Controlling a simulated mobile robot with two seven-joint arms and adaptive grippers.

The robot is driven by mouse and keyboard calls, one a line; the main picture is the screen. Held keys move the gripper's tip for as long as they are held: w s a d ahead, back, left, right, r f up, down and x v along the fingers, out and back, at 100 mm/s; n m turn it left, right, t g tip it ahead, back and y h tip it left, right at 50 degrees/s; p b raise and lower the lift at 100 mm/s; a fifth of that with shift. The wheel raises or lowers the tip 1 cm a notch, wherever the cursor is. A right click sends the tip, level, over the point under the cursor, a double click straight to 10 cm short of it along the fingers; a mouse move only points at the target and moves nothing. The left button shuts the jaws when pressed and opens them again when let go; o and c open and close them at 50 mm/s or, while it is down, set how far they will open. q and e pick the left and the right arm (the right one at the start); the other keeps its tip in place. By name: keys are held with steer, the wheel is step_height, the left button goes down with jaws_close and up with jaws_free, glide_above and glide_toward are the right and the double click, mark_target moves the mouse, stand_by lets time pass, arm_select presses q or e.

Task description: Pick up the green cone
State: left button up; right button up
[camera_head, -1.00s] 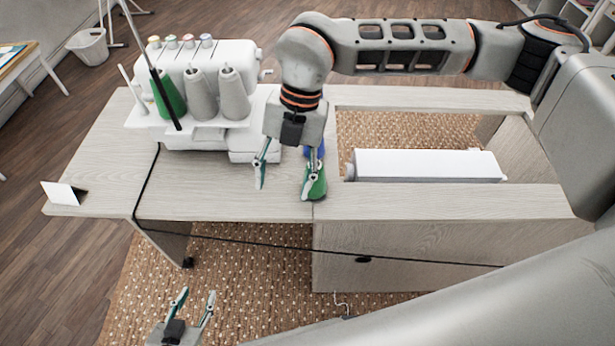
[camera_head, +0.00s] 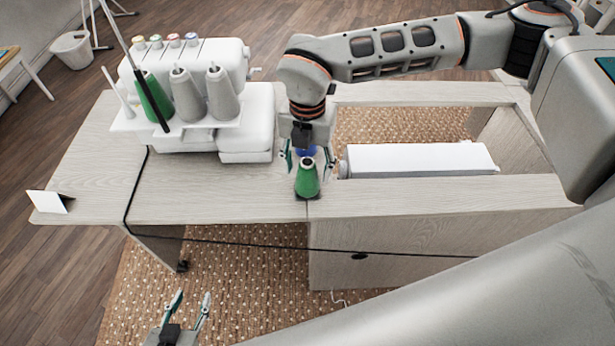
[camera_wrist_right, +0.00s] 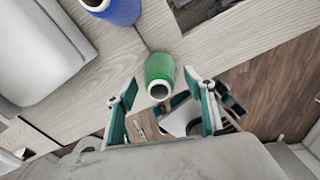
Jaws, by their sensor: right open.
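The green cone (camera_head: 307,181) stands upright near the front edge of the cabinet top, and it also shows in the right wrist view (camera_wrist_right: 160,73). My right gripper (camera_head: 307,168) is open above and behind it, with one finger on either side in the head view. In the right wrist view the cone lies between and just beyond the open fingers (camera_wrist_right: 162,97), and I see no grip on it. My left gripper (camera_head: 192,296) is open and empty, low in front of the cabinet.
A blue cone (camera_wrist_right: 112,9) stands just behind the green one. The white sewing machine (camera_head: 250,105) stands to the left with grey cones and another green cone (camera_head: 155,99). A white machine lies in the cabinet opening (camera_head: 420,160) to the right. The left tabletop (camera_head: 200,193) is clear.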

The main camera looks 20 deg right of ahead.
steer(key=shift+f, duration=0.4)
steer(key=c, duration=1)
steer(key=shift+c, duration=1)
steer(key=shift+r, duration=0.15)
